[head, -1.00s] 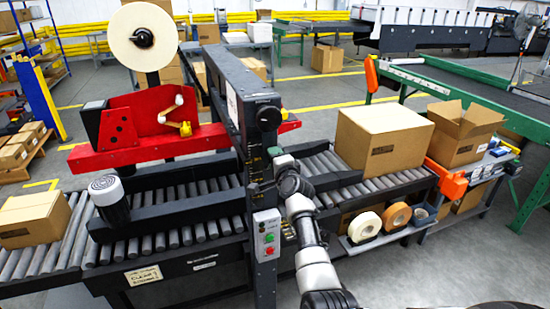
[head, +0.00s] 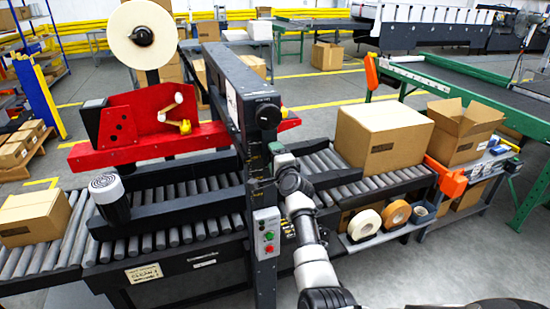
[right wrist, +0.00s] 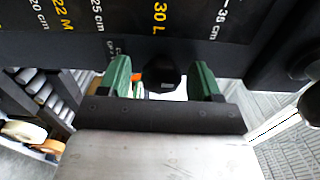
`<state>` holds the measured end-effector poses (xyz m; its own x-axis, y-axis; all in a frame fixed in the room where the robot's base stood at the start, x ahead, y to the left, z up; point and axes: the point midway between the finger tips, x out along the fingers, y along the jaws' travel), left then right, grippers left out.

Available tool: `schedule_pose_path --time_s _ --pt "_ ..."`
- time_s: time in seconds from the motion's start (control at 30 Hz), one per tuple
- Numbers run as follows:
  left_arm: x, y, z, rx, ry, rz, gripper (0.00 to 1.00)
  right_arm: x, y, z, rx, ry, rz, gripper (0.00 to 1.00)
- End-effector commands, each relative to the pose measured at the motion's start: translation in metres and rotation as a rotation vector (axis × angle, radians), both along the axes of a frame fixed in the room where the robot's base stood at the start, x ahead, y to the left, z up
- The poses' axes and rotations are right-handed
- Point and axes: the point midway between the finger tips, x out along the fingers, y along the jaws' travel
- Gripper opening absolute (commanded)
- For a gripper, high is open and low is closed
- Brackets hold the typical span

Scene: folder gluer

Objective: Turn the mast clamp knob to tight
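The mast (head: 236,100) is a dark upright with a size scale, which spans the top of the right wrist view (right wrist: 230,50). A small black knob (right wrist: 163,74) sticks out below the scale, by the 30 L mark. My right gripper (right wrist: 161,80) is open, with one green finger on each side of this knob and visible gaps between. I cannot tell which way the knob is turned. In the head view my right arm reaches up to the mast and hides this knob. My left gripper is out of view.
A larger round black knob (head: 268,115) sits higher on the mast. A control box (head: 267,233) with buttons is fixed low on the mast, close to my arm. A closed carton (head: 380,140) stands on the rollers at right. Tape rolls (head: 364,224) lie on a low shelf.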

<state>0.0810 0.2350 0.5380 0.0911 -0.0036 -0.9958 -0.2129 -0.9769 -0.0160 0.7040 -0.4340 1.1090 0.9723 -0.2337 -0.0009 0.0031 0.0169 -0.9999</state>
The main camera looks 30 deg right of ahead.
Motion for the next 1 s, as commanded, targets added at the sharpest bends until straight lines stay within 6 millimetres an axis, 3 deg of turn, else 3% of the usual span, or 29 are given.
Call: schedule_pose_path --time_s 0.37,1.0 --pt "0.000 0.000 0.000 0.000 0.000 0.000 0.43 -0.008 0.002 0.000 -0.002 -0.001 0.000 0.64" --pt "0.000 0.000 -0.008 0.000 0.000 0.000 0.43 -0.097 0.023 -0.001 0.000 0.000 -0.001 0.64"
